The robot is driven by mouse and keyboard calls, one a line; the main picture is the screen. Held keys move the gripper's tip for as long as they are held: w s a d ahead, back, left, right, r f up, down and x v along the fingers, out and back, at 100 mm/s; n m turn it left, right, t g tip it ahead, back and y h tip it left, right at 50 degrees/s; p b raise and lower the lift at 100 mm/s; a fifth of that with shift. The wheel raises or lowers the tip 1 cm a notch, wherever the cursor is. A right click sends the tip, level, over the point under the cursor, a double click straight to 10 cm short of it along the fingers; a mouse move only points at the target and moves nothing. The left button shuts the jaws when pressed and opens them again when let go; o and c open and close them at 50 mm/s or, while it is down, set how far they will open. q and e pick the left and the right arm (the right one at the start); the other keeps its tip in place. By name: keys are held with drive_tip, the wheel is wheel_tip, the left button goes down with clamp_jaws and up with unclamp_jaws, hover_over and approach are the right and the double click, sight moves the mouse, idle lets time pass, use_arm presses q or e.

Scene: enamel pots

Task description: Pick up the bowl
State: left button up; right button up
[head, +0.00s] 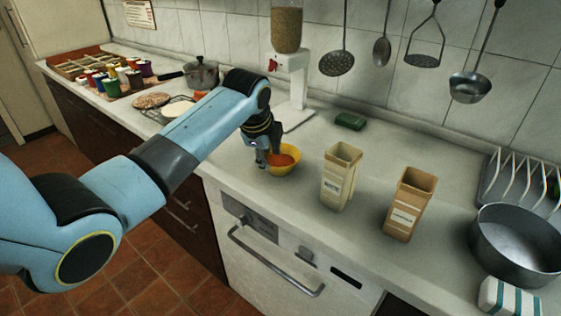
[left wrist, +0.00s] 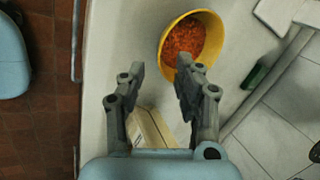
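The yellow bowl (head: 288,170) stands on the counter, filled with an orange-red food that looks grainy. It also shows at the top of the left wrist view (left wrist: 209,19). My left gripper (head: 267,159) is at the bowl's left side in the head view, low and close to the rim. In the left wrist view the gripper (left wrist: 160,72) is open with a clear gap between its fingers. Its right finger overlaps the bowl's near rim and its left finger is outside the bowl. Whether a finger touches the bowl I cannot tell. My right gripper is not in view.
Two tan labelled containers (head: 340,178) and (head: 408,205) stand right of the bowl. A white dispenser (head: 291,75) and a green block (head: 350,121) are behind it. A large metal pan (head: 515,245) sits far right. The counter's front edge runs close below the bowl.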

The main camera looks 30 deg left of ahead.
sight(274, 167)
use_arm(q)
drive_tip(key=x, duration=0.6)
drive_tip(key=shift+w+d+f, duration=0.15)
drive_tip(key=shift+w, duration=0.15)
drive_tip(key=shift+c, duration=0.3)
clamp_jaws()
